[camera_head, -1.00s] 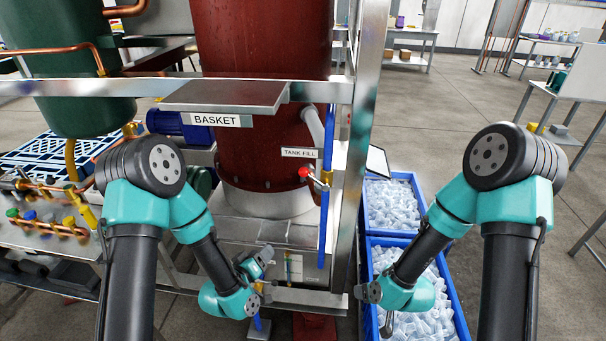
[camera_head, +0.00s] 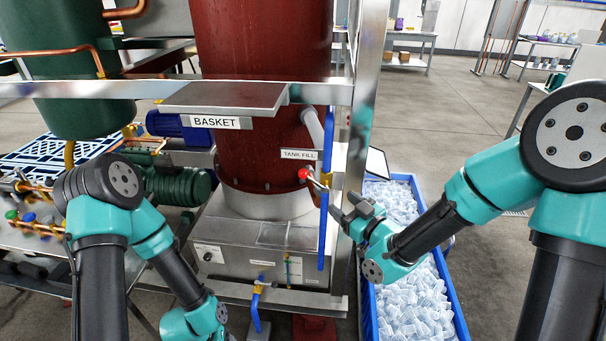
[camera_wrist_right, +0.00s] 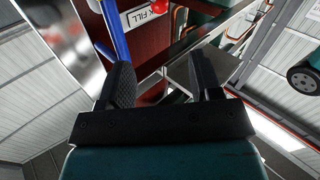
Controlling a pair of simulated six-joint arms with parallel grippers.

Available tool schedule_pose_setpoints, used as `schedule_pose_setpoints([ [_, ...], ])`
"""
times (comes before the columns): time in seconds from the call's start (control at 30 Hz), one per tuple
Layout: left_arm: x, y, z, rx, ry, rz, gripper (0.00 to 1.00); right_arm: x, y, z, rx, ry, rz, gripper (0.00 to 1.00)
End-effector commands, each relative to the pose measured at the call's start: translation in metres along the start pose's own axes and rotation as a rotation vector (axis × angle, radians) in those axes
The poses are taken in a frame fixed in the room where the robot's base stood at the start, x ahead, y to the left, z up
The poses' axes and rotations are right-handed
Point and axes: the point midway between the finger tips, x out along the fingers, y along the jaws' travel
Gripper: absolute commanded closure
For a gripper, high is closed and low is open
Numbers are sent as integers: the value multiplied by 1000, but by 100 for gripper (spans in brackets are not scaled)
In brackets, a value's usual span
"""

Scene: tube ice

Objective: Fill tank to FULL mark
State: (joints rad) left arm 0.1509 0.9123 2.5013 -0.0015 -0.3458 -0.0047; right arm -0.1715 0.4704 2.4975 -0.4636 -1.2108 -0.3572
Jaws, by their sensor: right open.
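The TANK FILL label (camera_head: 299,154) is on the red vessel (camera_head: 262,130), above a small valve with a red knob (camera_head: 304,174). A blue vertical pipe (camera_head: 325,190) runs beside it. The steel tank (camera_head: 235,262) sits below, with a narrow upright gauge (camera_head: 288,270) on its front; its level and FULL mark are too small to read. My right gripper (camera_head: 345,207) is open and empty, just right of and below the red knob, apart from it. In the right wrist view its open fingers (camera_wrist_right: 163,78) point toward the label and red knob (camera_wrist_right: 159,5). My left gripper is out of view.
The BASKET shelf (camera_head: 225,97) juts out above the tank. A steel frame post (camera_head: 362,110) stands close to my right gripper. A blue crate of tube ice (camera_head: 412,300) lies below my right arm. A yellow-and-blue valve (camera_head: 257,300) hangs below the tank.

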Motion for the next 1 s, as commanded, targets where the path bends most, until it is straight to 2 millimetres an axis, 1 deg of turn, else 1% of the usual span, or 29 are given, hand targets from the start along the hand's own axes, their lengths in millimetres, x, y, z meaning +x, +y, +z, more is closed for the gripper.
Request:
schedule_pose_setpoints([
  [0.27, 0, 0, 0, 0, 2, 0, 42, 3, 0, 1, 1, -2, 1, 42],
  [0.43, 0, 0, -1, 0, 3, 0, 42, 16, 0, 1, 1, -2, 0, 42],
  [0.57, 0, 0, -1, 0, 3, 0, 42, 35, 0, 1, 2, -1, -1, 42],
  [1.0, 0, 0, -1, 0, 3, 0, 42, 110, 0, 1, 1, -2, 0, 42],
])
